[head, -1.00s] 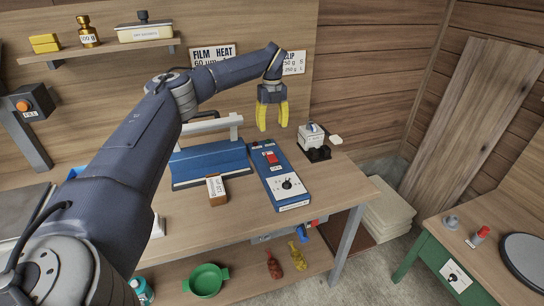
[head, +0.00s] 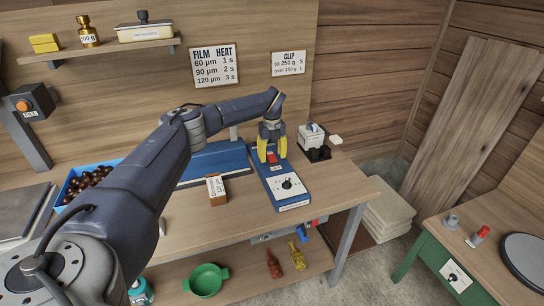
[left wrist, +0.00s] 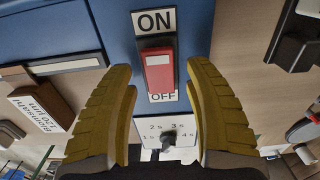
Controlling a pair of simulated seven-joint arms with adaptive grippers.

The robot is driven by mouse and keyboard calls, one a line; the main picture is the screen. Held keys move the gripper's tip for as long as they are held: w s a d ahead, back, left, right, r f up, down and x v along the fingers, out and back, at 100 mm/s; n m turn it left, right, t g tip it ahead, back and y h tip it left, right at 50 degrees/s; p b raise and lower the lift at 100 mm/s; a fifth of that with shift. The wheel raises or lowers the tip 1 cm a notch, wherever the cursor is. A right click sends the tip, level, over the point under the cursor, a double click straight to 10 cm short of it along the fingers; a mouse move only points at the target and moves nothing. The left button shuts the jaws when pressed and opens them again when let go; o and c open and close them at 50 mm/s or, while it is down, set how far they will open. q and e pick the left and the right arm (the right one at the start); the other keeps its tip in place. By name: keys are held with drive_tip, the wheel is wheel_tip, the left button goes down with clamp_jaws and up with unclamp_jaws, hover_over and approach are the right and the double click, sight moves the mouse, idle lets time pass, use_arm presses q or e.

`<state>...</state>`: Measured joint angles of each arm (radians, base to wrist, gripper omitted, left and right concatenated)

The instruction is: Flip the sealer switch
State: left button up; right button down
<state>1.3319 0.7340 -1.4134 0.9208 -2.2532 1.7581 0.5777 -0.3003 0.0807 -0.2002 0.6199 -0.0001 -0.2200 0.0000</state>
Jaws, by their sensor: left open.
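The sealer switch (left wrist: 160,70) is a red rocker on a blue control box (head: 293,204), between an ON label above and an OFF label below in the left wrist view. I cannot tell which side is pressed. My left gripper (head: 272,159) is open and empty, its yellow fingers pointing down over the switch. In the left wrist view its fingers (left wrist: 162,80) stand either side of the switch, apart from it. A dial (head: 287,184) with second marks sits on the same box. The blue sealer (head: 219,160) is to the left, partly hidden by my arm. My right gripper is out of view.
A small brown box (head: 217,190) stands before the sealer. A white-and-black device (head: 312,136) stands right of the control box. A blue crate of chestnuts (head: 75,180) is at left. A film heat chart (head: 214,65) hangs on the wall. The table's front right is clear.

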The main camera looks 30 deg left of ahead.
use_arm(q)
drive_tip(key=shift+f, duration=0.15)
clamp_jaws()
idle(0.4)
